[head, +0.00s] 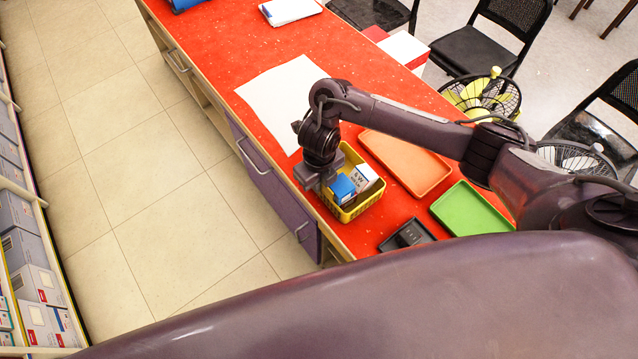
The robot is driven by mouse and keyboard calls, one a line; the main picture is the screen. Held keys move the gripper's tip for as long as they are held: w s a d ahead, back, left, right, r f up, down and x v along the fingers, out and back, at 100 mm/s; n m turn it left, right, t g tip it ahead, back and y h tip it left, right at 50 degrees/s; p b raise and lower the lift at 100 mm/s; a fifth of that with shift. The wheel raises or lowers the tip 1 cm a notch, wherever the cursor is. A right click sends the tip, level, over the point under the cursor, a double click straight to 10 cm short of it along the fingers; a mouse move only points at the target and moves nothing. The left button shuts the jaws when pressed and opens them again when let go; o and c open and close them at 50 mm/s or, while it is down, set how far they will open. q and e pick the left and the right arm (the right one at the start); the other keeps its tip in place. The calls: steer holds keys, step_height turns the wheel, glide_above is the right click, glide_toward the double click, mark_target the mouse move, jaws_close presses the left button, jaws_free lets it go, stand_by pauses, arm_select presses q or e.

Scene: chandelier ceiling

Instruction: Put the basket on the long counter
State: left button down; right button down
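The yellow basket (362,207) is at the left edge of the long red-topped counter (330,45), with a blue box (342,188) and a white box (366,177) inside. It looks upright and seems to rest on the counter top, though its underside is hidden. My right gripper (318,184) points down at the basket's left rim, touching or very close to it. The fingers are mostly hidden by the gripper body, so I cannot see whether they are closed on the rim. My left gripper is not in view.
An orange tray (405,160), a green tray (470,210) and a dark small tray (407,236) lie right of and below the basket. A white sheet (275,95) lies farther up. Chairs (475,50) and fans (482,97) stand right. The tiled aisle (150,180) is clear.

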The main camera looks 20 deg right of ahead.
steer(key=shift+f, duration=0.15)
steer(key=c, duration=1.6)
jaws_free()
steer(key=shift+r, duration=0.4)
step_height(320, 180, up, 10)
steer(key=p, duration=0.3)
steer(key=shift+r+p, duration=0.15)
steer(key=shift+p, duration=0.25)
steer(key=shift+r, duration=0.65)
